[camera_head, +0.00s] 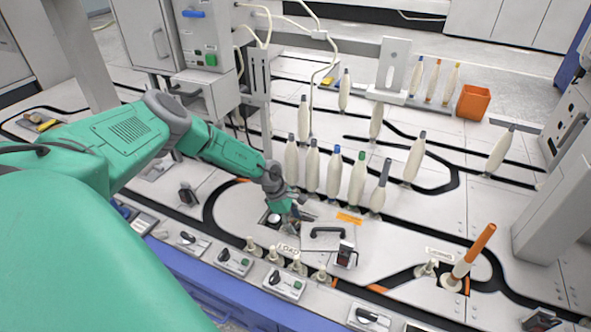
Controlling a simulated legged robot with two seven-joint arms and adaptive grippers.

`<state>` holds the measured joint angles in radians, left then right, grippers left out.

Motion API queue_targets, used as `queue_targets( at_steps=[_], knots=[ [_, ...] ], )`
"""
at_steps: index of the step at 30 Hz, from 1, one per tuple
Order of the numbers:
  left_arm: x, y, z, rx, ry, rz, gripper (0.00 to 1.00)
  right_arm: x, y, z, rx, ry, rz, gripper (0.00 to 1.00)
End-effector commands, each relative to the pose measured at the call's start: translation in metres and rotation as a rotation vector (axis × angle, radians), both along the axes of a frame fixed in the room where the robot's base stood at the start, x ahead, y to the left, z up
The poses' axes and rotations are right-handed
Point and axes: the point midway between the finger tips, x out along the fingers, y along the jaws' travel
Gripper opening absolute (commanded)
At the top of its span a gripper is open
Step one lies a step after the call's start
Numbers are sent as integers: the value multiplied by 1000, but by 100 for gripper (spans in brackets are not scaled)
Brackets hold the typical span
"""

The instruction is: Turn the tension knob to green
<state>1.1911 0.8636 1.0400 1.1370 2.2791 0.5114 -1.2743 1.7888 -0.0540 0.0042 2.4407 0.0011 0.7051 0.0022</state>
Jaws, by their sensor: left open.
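My left gripper (291,211) reaches down from the left to the middle of the machine top, its fingers open and pointing downward. My right gripper is not in view.
A dark handle (327,232) on a plate and a small dark boxy device (345,252) stand right of the gripper. Several wound bobbins (357,180) stand upright behind it. Switch boxes (234,262) line the front edge. An orange bin (473,102) is at the back right.

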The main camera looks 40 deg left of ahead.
Motion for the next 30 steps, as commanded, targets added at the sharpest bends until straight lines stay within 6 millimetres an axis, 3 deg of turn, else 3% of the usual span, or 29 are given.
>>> queue_targets(
  at_steps=[4,14,18,25,30],
  knots=[
    [2,-3,-14,0,1,2,49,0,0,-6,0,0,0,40],
    [3,-5,-14,2,0,2,49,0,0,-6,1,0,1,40],
    [3,-5,-14,2,0,1,3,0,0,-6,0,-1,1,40],
    [2,-5,-15,-1,0,16,1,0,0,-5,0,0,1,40],
    [2,-4,-15,2,0,123,1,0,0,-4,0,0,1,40]
  ],
)
